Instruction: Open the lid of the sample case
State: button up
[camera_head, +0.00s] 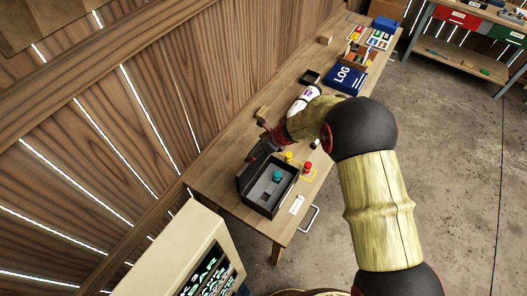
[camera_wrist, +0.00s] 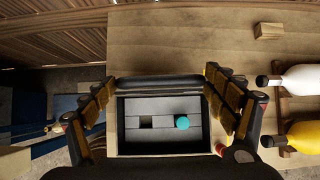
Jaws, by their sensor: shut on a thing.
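The black sample case (camera_head: 262,207) sits near the front end of the wooden bench. Its lid (camera_head: 246,178) is raised, standing steeply on the wall side, and the grey interior shows a round teal piece (camera_head: 277,176). My gripper (camera_head: 264,150) is at the raised lid. In the wrist view, my gripper's fingers (camera_wrist: 160,88) are spread wide on both sides of the lid (camera_wrist: 158,80) and hold it. The open case (camera_wrist: 165,147) shows below it, with the teal piece (camera_wrist: 181,122) and a dark square slot inside. The finger contacts are partly hidden.
Red and yellow small items (camera_head: 307,168) stand right of the case, close to it. A white bottle (camera_head: 302,100), a blue LOG box (camera_head: 345,78) and trays lie farther along the bench. A plank wall borders the left. A cream machine (camera_head: 180,262) stands in front.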

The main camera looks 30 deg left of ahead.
jog(key=shift+w+a+r, duration=0.2)
jog(key=shift+a+r, duration=0.1)
jog(key=shift+a, duration=0.45)
jog(key=o, duration=1.3)
jog(key=shift+o, duration=0.9)
jog(key=shift+s+f, duration=0.1)
jog(key=shift+d, duration=0.1)
jog(key=v, duration=1.2)
